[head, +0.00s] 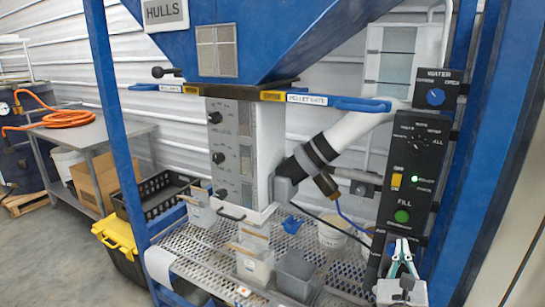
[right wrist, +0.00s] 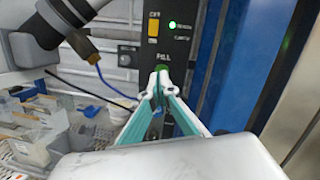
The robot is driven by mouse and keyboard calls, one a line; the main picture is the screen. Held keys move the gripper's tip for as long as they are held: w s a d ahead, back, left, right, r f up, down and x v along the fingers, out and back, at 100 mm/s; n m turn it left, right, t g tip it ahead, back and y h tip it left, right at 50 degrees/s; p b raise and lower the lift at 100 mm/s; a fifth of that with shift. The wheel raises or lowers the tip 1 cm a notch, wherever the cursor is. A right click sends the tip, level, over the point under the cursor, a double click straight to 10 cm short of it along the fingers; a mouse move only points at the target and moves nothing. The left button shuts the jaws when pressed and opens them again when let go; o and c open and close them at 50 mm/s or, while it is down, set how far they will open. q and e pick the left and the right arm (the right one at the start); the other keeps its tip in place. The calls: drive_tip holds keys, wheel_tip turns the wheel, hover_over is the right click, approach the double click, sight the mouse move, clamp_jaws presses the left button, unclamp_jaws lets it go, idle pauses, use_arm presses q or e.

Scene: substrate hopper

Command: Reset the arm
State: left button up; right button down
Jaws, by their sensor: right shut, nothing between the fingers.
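My right gripper (head: 403,258) is in the lower right of the head view, in front of the lower end of the black control panel (head: 408,190). In the right wrist view its teal-lined fingers (right wrist: 163,78) meet at the tips, shut and empty. The tips appear just below the green FILL button (head: 402,216) and cover part of that area in the wrist view. I cannot tell whether they touch the panel. My left gripper is not in view.
A blue hopper (head: 285,30) stands above a white dispenser box (head: 236,150) and a wire mesh shelf (head: 200,245) with several tubs. A white and black pipe (head: 340,140) runs beside the panel. Blue frame posts (head: 118,130) flank it. A yellow-lidded bin (head: 117,238) is at left.

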drive_tip(key=s+a+f+n+t+y, duration=0.1)
drive_tip(key=s+a+f+n+y, duration=0.45)
drive_tip(key=n, duration=0.75)
drive_tip(key=s+a+f+n+t+y, duration=0.1)
drive_tip(key=s+a+f+n+y, duration=0.4)
drive_tip(key=a+n, duration=0.6)
drive_tip(key=s+f+n+g, duration=0.4)
drive_tip(key=s+f+n, duration=0.3)
drive_tip(key=f, duration=0.4)
drive_tip(key=s+d+f+n+g, duration=0.1)
drive_tip(key=s+f+n+g, duration=0.4)
drive_tip(key=f+n, duration=0.5)
drive_tip(key=shift+s+f+n+y, duration=0.35)
drive_tip(key=shift+s+f, duration=0.1)
drive_tip(key=shift+s, duration=0.4)
drive_tip(key=shift+d, duration=0.1)
